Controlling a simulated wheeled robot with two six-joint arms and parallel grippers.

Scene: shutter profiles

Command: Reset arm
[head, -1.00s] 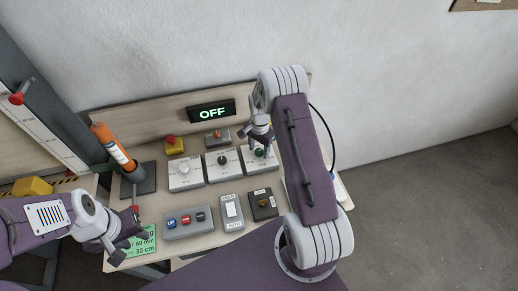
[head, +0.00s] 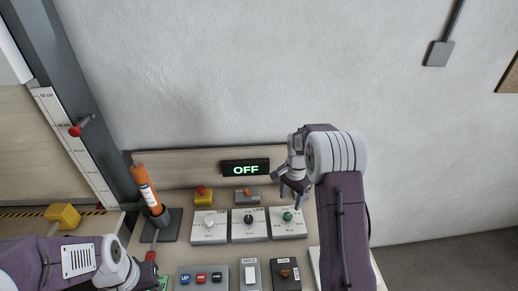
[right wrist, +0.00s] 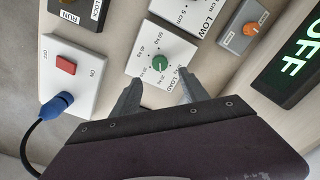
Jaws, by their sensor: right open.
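My right gripper (head: 292,194) is open and empty, with its fingers above and just behind a white box with a green knob (head: 288,216). In the right wrist view the two fingers (right wrist: 160,95) stand apart near the LOAD box's lower edge, with the green knob (right wrist: 160,62) beyond the gap. I cannot tell whether they touch the box. My left gripper (head: 148,272) is low at the left, partly cut by its arm and the frame, so its jaws are unclear.
A black OFF display (head: 246,168) stands at the back. More white knob boxes (head: 209,228), a yellow box with a red button (head: 203,196) and an orange tube (head: 147,190) in a dark holder are nearby. A red switch (right wrist: 66,65) with a blue plug (right wrist: 57,106) is beside the right gripper.

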